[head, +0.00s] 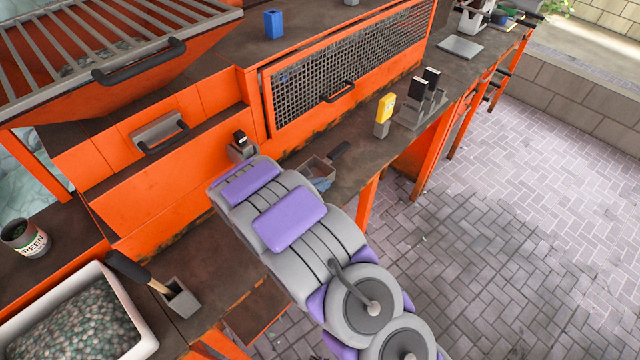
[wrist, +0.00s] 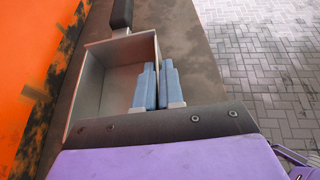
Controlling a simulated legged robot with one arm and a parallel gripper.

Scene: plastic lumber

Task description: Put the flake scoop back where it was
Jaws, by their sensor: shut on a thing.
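The flake scoop (wrist: 112,65) is an open metal box with a black handle (wrist: 122,14) pointing away from me in the wrist view. My gripper (wrist: 159,78) has its blue-grey fingers closed on the scoop's right-hand wall, one on each side. In the head view the scoop (head: 320,172) shows just past my arm's end, above the narrow bench top, its handle toward the upper right. My arm hides part of it and the gripper there. I cannot tell whether the scoop touches the bench.
A yellow object (head: 384,114) and a metal holder with black-handled things (head: 424,106) stand farther along the bench. Another black-handled scoop (head: 180,298) lies near the white flake tray (head: 138,342). A can (head: 22,238) stands left. The orange machine (head: 160,190) borders the bench.

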